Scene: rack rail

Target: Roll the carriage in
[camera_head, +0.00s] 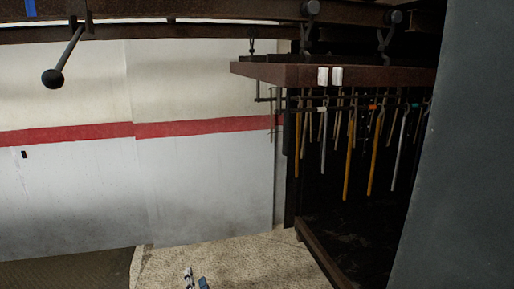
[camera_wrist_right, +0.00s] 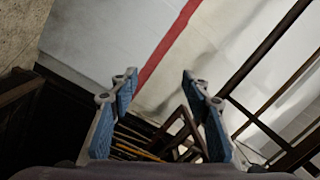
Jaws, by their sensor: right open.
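The carriage (camera_head: 285,75) is a rusty brown frame hanging by trolley hooks from the overhead rail (camera_head: 215,13) at the upper right of the head view. Two white marks are on its front edge. Several long rods hang below it, some yellow (camera_head: 374,155) and some grey. My right gripper (camera_head: 195,280) is low at the bottom edge of the head view, well below and left of the carriage. In the right wrist view the gripper (camera_wrist_right: 158,75) has its blue-padded fingers wide apart with nothing between them. My left gripper is not in view.
A lever with a black ball knob (camera_head: 52,77) hangs from the rail at the upper left. A blue mark (camera_head: 30,8) is on the rail. A white wall with a red stripe (camera_head: 70,134) stands behind. A large dark grey panel (camera_head: 465,150) blocks the right side.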

